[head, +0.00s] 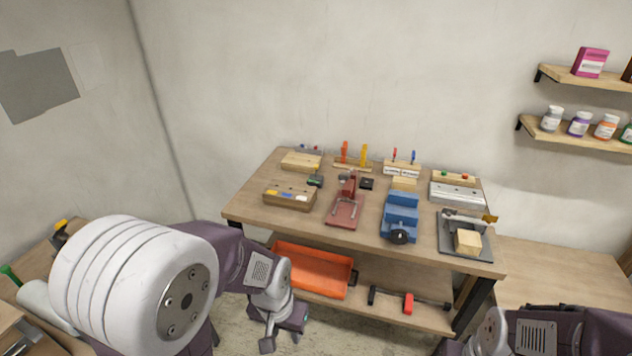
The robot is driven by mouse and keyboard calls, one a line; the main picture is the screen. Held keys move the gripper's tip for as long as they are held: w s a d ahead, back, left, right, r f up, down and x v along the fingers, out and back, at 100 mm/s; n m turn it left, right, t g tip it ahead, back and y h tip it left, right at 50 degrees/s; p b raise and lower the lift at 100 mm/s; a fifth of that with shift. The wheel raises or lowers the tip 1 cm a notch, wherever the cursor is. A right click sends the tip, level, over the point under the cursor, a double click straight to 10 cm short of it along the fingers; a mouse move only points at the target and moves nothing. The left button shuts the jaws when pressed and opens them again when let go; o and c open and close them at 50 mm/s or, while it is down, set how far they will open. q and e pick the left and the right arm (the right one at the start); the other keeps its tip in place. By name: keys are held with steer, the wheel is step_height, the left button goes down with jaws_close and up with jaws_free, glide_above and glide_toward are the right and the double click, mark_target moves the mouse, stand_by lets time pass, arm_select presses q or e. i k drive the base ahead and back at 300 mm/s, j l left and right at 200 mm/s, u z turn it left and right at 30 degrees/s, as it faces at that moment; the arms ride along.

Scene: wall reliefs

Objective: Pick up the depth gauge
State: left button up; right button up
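I cannot pick out the depth gauge for certain.
On the bench stand a blue vise (400,217), a wooden block holder (290,196), tool racks (402,168) and a grey clamp plate (465,246). An orange tray (312,270) and a red-black clamp (408,302) lie on the lower shelf. Wall shelves (575,140) hang at right.

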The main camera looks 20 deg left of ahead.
mark_target(318, 180)
steer(key=i+u, duration=0.15)
steer(key=i, duration=1.8)
